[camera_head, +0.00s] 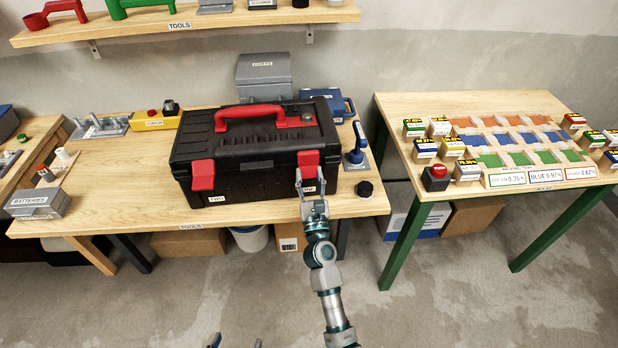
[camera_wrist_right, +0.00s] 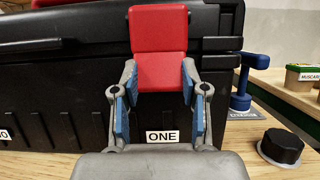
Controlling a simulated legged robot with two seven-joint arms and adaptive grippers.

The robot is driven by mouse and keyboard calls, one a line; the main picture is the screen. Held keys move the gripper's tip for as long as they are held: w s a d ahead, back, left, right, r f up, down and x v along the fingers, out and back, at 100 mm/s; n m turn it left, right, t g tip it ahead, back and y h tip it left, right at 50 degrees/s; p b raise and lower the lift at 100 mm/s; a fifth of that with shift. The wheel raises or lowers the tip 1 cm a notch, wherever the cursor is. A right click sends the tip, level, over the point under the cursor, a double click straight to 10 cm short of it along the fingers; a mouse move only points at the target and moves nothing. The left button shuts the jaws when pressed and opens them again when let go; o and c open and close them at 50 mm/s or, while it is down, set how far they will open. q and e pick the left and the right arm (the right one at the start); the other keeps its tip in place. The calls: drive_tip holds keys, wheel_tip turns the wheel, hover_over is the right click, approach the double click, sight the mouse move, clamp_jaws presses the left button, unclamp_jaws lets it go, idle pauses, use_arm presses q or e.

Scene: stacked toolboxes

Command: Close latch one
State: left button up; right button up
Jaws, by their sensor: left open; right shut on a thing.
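The black toolbox (camera_head: 250,150) stands on the wooden table with a red handle (camera_head: 249,112) on its lid. Latch one (camera_head: 308,159) is the red latch on the right of its front, above a "ONE" label (camera_wrist_right: 162,137). My right gripper (camera_head: 311,182) is at this latch. In the right wrist view its blue-padded fingers (camera_wrist_right: 158,95) flank the lower part of the red latch (camera_wrist_right: 159,40), shut on it. A second red latch (camera_head: 202,175) lies against the front at left. My left gripper (camera_head: 235,342) shows only its fingertips at the bottom edge, apart, open and empty.
A blue-handled tool (camera_head: 356,145) and a black knob (camera_head: 364,189) stand just right of the toolbox. A grey box (camera_head: 264,78) and a blue box (camera_head: 325,98) are behind. A battery case (camera_head: 38,203) lies at left. A second table (camera_head: 395,108) stands at right.

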drive_tip(key=o, duration=1.1)
drive_tip(key=shift+f, duration=0.1)
drive_tip(key=shift+o, duration=0.2)
drive_tip(key=shift+s+f, duration=0.15)
drive_tip(key=shift+s, duration=0.05)
drive_tip(key=v, duration=1.1)
drive_tip(key=shift+s, duration=0.2)
drive_tip(key=shift+f, duration=0.1)
